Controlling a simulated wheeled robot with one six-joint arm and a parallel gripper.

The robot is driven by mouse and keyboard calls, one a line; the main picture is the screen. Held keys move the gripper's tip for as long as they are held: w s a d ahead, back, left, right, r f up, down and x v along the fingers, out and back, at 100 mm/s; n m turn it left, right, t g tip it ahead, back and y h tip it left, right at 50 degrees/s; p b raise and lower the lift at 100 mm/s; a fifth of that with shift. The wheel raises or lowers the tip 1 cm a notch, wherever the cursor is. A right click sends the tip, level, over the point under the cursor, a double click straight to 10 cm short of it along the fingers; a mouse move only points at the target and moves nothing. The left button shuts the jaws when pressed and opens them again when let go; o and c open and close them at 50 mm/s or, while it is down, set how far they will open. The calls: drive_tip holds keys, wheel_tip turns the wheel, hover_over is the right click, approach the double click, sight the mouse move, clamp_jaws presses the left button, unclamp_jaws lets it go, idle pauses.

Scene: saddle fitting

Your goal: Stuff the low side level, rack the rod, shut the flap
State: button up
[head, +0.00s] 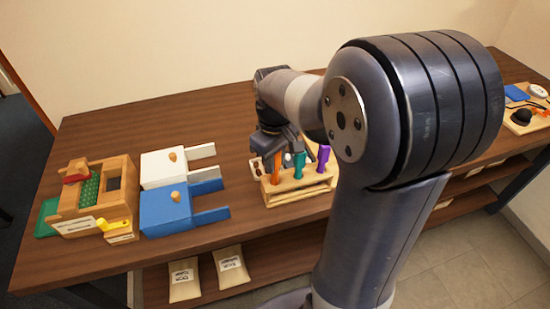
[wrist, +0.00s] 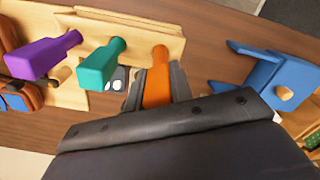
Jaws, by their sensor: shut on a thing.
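My gripper (wrist: 157,88) is shut on the orange handle (wrist: 157,75), with a finger on each side. In the head view my gripper (head: 276,150) is over the left end of a wooden rack (head: 300,197), and the orange piece (head: 277,172) shows below it, in or just at the rack. A teal handle (wrist: 102,63) and a purple handle (wrist: 42,55) stand beside it in the rack. At the far left is a wooden fixture (head: 122,198) with a green studded bed (head: 89,190), a red piece (head: 76,171) and a yellow lever (head: 113,225). I cannot tell which part is the rod or flap.
A white block (head: 160,170) and a blue block (head: 165,212), each with two prongs and a wooden knob, lie between fixture and rack. Labelled bags (head: 185,280) sit on the lower shelf. A tray (head: 525,122) with small items is at far right. The back table is clear.

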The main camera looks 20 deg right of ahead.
drive_tip(key=shift+f+b, duration=0.6)
drive_tip(key=shift+f, duration=0.45)
drive_tip(key=o, duration=0.9)
drive_tip(key=shift+r, duration=0.1)
wheel_tip(320, 180, up, 11)
drive_tip(key=shift+f, duration=0.15)
